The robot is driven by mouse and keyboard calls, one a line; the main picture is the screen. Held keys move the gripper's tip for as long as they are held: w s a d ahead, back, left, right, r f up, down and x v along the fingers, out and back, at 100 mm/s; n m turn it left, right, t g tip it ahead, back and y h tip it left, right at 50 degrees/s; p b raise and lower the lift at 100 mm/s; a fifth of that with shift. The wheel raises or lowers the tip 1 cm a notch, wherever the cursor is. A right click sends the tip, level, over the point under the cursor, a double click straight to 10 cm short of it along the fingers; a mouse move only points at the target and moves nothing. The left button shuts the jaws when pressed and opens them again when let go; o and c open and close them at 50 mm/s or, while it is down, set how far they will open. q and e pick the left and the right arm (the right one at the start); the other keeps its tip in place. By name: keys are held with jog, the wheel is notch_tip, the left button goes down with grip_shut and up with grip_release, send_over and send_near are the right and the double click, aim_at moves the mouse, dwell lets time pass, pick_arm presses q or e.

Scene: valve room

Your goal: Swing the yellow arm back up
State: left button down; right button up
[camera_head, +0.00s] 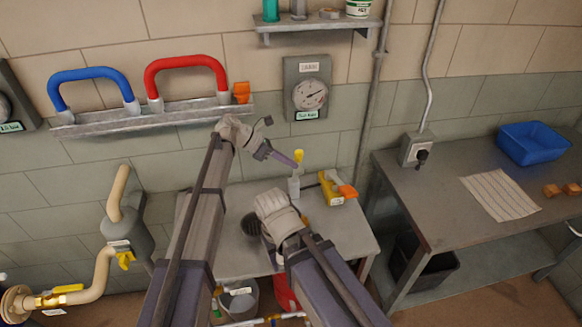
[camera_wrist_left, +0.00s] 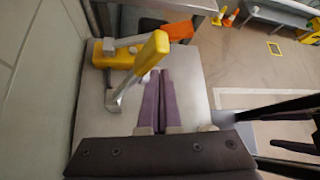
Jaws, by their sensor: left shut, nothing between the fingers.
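A yellow-tipped lever (camera_head: 299,157) on a pale stem shows above the small bench. In the left wrist view its yellow arm (camera_wrist_left: 146,62) slants up to the right beside a grey metal part. My left gripper (camera_head: 296,164) is shut and empty, its tip close to the yellow end; in the wrist view the fingertips (camera_wrist_left: 160,72) lie just right of the yellow arm. Whether they touch it I cannot tell. My right gripper's wrist is over the bench front; its fingers are not clearly visible.
A gauge (camera_head: 309,94) and red handle (camera_head: 187,66) are on the wall. A workbench (camera_head: 440,205) stands at right.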

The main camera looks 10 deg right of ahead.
pick_arm(q)
jog(key=shift+w+r, duration=0.15)
jog(key=shift+w, duration=0.15)
pick_arm(e)
jog(key=shift+r, duration=0.2)
